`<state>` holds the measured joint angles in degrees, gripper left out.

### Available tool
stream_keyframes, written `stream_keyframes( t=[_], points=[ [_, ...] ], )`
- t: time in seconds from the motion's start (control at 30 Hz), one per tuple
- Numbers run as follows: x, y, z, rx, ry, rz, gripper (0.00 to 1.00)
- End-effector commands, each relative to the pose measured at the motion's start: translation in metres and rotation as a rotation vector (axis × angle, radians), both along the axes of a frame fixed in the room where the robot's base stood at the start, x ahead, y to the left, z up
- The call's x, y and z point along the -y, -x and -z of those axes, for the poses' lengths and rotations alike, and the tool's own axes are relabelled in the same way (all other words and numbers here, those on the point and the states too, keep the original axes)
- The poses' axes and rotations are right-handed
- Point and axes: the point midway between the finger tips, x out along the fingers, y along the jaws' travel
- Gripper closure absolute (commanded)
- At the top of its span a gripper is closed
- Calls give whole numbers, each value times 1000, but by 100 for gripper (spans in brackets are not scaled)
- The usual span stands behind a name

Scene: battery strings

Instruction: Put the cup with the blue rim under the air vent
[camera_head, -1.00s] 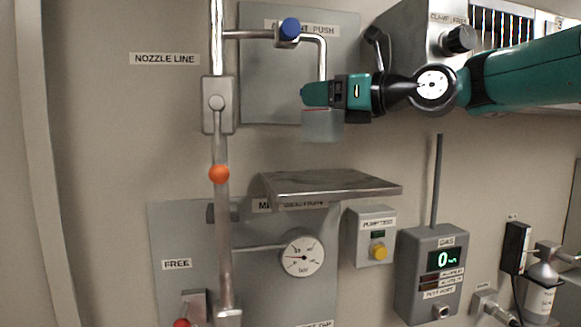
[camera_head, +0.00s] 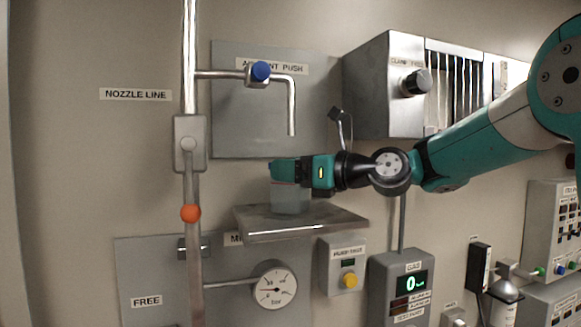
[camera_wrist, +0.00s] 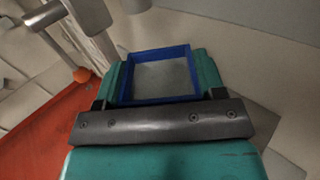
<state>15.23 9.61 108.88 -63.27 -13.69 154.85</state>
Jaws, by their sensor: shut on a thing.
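The cup (camera_head: 290,199) is translucent grey and square. In the wrist view its blue rim (camera_wrist: 158,101) shows between the two teal fingers. My gripper (camera_head: 286,172) is shut on the cup near its top and holds it upright. The cup's base is at the top of the metal shelf (camera_head: 300,232); whether it touches is hard to tell. The air vent (camera_head: 291,118) is a bent pipe with a blue knob (camera_head: 261,71), its open end pointing down above the cup and gripper, with a clear gap.
A vertical pipe with an orange ball (camera_head: 190,213) stands left of the shelf. A pressure gauge (camera_head: 276,289) and a pump box with a yellow button (camera_head: 349,280) are below. A metal box with a black knob (camera_head: 416,82) juts out at upper right.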

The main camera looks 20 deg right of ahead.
Motion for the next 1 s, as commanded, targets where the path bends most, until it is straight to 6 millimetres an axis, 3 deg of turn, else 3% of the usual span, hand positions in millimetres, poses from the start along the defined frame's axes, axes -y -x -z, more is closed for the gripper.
stream_keyframes(
  t=[0.33,0.37,0.47,0.8,1.0],
  points=[
    [0,0,4,1,1,0,63],
    [0,0,4,1,1,0,35],
    [0,0,3,2,1,0,12],
    [0,0,-1,2,1,0,11],
    [24,22,4,4,1,7,11]
  ],
)
